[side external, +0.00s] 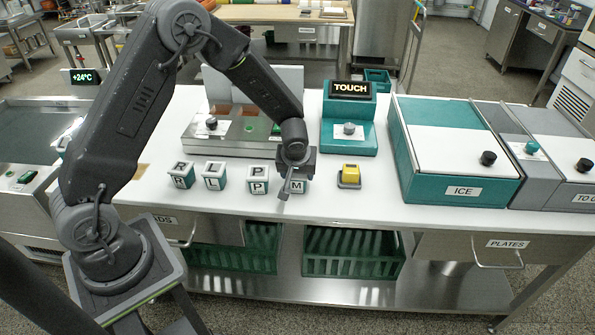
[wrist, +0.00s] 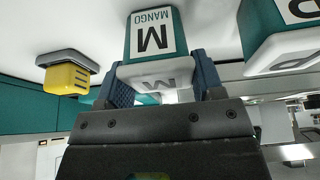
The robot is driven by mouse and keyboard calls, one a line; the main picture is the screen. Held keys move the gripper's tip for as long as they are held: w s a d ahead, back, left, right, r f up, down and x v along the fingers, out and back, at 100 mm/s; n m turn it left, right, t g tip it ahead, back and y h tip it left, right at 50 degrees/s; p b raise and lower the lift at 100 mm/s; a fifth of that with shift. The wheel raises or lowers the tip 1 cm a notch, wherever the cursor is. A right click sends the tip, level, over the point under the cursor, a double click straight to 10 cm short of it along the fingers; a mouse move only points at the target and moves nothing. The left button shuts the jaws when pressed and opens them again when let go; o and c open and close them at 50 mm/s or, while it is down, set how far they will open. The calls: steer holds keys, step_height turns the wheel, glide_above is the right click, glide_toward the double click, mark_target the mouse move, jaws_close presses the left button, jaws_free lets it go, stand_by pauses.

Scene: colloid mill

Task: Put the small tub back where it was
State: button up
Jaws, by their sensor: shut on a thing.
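Small teal tubs with white lids and letter labels stand in a row on the white worktop. The tub marked M (side external: 299,187) is at the right end of the row, and its MANGO label shows in the wrist view (wrist: 153,38). My gripper (side external: 290,180) is over this tub and partly hides it. In the wrist view, the blue fingers of my gripper (wrist: 158,84) are on both sides of its white lid, shut on it. The tub looks upright; I cannot tell whether its base touches the worktop.
The P tub (side external: 258,181) stands close to the left, with the L tub (side external: 214,177) and R tub (side external: 182,176) beyond. A yellow block on a grey base (side external: 350,175) is to the right. Behind are the TOUCH unit (side external: 347,135) and a steel machine (side external: 235,150); the ICE box (side external: 455,160) is right.

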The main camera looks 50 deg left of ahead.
steer(key=o, duration=1.1)
steer(key=shift+f, duration=0.15)
steer(key=s+d+r+m, duration=0.1)
steer(key=s+d+r, duration=0.1)
steer(key=s+r, duration=0.45)
steer(key=s+d+r+m+t+h, duration=0.1)
steer(key=s+r+m, duration=0.15)
steer(key=r, duration=0.65)
steer(key=s+d+r+m, duration=0.1)
steer(key=s+d+r, duration=0.1)
steer(key=s+r, duration=0.4)
steer(key=s+d+r+m+h, duration=0.1)
steer(key=s+r+m, duration=0.1)
steer(key=s, duration=0.3)
steer(key=s+d+r+m+t+h, duration=0.1)
steer(key=s+r+m, duration=0.1)
steer(key=s, duration=0.3)
steer(key=shift+s+d+r, duration=0.15)
steer(key=shift+d+r, duration=0.2)
steer(key=shift+d, duration=0.05)
steer(key=shift+m, duration=0.25)
